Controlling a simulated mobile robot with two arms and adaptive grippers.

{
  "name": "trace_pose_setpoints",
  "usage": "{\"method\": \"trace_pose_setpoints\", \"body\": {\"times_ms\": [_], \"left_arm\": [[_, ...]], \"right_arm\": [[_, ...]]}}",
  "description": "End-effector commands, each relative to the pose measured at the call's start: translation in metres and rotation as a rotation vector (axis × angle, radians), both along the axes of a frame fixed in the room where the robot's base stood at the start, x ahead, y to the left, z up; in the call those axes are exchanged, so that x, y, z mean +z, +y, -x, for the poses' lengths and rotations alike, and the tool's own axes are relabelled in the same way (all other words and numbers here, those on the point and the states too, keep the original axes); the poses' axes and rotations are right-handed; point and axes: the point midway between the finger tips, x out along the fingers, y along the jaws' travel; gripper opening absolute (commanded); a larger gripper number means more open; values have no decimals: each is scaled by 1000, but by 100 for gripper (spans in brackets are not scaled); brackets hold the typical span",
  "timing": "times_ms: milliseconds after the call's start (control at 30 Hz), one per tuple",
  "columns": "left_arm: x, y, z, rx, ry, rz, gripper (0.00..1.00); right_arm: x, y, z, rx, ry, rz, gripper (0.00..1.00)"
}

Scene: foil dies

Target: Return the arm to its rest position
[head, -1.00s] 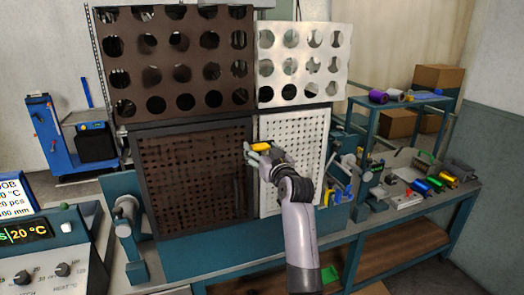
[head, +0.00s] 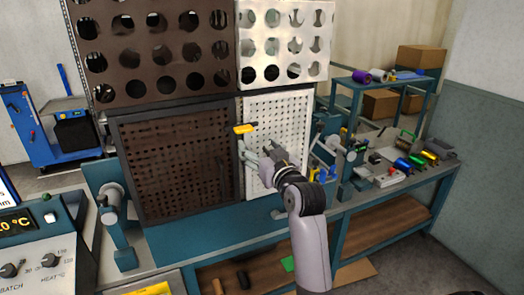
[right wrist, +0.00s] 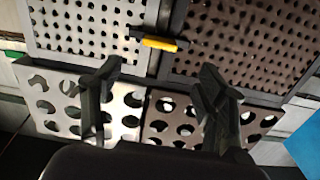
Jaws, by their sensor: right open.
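My right gripper (head: 259,153) is open and empty in front of the white perforated panel (head: 285,120) in the head view. Its two dark fingers stand wide apart in the right wrist view (right wrist: 160,75), with nothing between them. A yellow handle-like piece (head: 245,129) with dark ends is at the left edge of the white panel, above and left of the gripper. It also shows in the right wrist view (right wrist: 160,44), beyond the fingertips and apart from them. My right arm reaches up from the bottom of the head view. My left gripper is not in view.
A brown perforated panel (head: 177,165) stands left of the white one. Large-holed plates, brown (head: 150,70) and white (head: 285,57), are above. A control box (head: 40,245) is at lower left. The bench at right holds several coloured spools (head: 403,164) and tools.

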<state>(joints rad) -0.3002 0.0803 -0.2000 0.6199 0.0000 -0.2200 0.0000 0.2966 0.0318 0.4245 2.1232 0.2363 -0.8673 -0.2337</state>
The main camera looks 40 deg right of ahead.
Motion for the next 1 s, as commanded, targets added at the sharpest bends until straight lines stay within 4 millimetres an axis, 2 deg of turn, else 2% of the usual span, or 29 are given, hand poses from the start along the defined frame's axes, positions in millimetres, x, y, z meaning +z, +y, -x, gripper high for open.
{"method": "trace_pose_setpoints", "body": {"times_ms": [200,767,867,967,1000], "left_arm": [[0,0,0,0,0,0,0],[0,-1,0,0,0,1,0],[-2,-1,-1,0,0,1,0],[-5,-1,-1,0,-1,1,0],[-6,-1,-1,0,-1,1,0]], "right_arm": [[0,4,14,0,1,-1,67],[-3,4,13,2,5,-2,67],[-24,7,5,11,39,-11,67],[-74,15,-10,31,119,-26,67],[-101,20,-16,39,161,-34,67]]}}
